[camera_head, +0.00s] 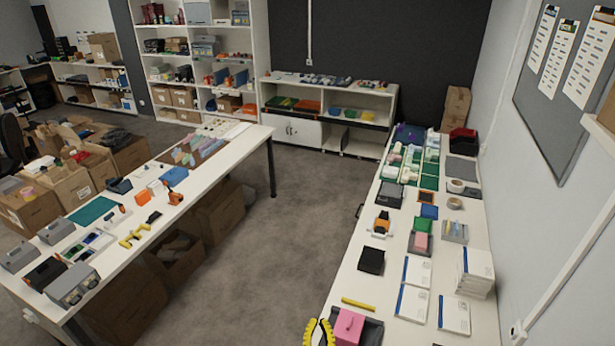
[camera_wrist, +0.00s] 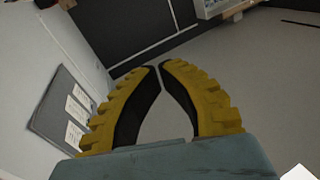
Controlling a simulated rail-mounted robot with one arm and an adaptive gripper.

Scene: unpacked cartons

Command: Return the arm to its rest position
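My gripper (camera_head: 318,324) shows at the bottom of the head view, beside the left edge of the right-hand table. In the wrist view, its two yellow ribbed fingers with black inner pads (camera_wrist: 159,67) bow outward and come together at the tips. Nothing is between them. The wrist view looks past the fingers to the grey floor, a dark wall and the wall board, with no object close to the fingertips.
The right-hand table (camera_head: 380,278) holds a pink block (camera_head: 348,328) close to my gripper, a yellow stick (camera_head: 361,304), white booklets and several boxes. A long table (camera_head: 150,208) with tools stands left. Grey carpet (camera_head: 285,245) between them is clear. A notice board (camera_head: 555,95) hangs right.

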